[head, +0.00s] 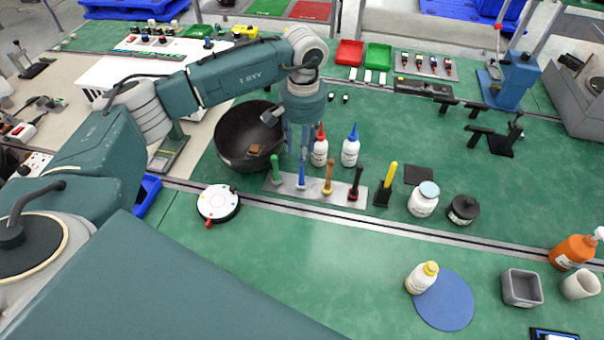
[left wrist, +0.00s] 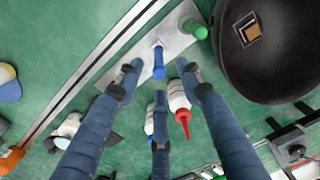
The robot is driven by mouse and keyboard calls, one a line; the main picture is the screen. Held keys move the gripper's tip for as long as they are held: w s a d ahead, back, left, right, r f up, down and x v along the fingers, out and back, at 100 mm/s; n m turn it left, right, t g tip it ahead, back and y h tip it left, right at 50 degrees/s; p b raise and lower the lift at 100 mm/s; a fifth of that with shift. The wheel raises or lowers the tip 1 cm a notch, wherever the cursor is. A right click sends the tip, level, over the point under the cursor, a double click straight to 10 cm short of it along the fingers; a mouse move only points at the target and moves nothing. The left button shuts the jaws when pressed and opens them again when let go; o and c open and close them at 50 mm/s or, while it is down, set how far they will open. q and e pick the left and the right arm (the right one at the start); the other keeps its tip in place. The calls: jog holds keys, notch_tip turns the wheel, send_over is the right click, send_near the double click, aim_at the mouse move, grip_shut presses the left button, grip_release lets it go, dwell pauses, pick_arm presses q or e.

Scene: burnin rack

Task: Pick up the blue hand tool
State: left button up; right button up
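My left gripper (head: 298,150) points down just above and behind the blue tool, in front of the dark bowl's right side. In the left wrist view the fingers are spread, and the blue tool (left wrist: 158,62) shows between and beyond the fingertips. The gripper is open and holds nothing. I cannot tell how high the tips are above the handle. My right gripper is not in view.
A dark bowl (head: 233,142) with a small brown block is left of the gripper. Red-capped (head: 319,150) and blue-capped (head: 350,150) bottles stand close behind the strip. A red-tipped tool (head: 355,185) and a yellow one (head: 388,180) in a black holder are to the right.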

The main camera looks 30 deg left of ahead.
pick_arm(q)
jog(key=shift+w+f, duration=0.1)
jog(key=shift+f, duration=0.25)
jog(key=p, duration=0.3)
send_over(302, 181)
jog(key=f, duration=0.4)
jog(key=shift+w+a+f, duration=0.15)
jog(key=shift+w+a, duration=0.05)
jog(key=shift+w, duration=0.1)
jog(key=shift+f, duration=0.45)
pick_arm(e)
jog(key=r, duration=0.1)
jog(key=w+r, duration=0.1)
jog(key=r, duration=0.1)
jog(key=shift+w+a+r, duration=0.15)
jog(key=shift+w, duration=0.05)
pick_arm(q)
jog(key=shift+c, duration=0.2)
grip_shut()
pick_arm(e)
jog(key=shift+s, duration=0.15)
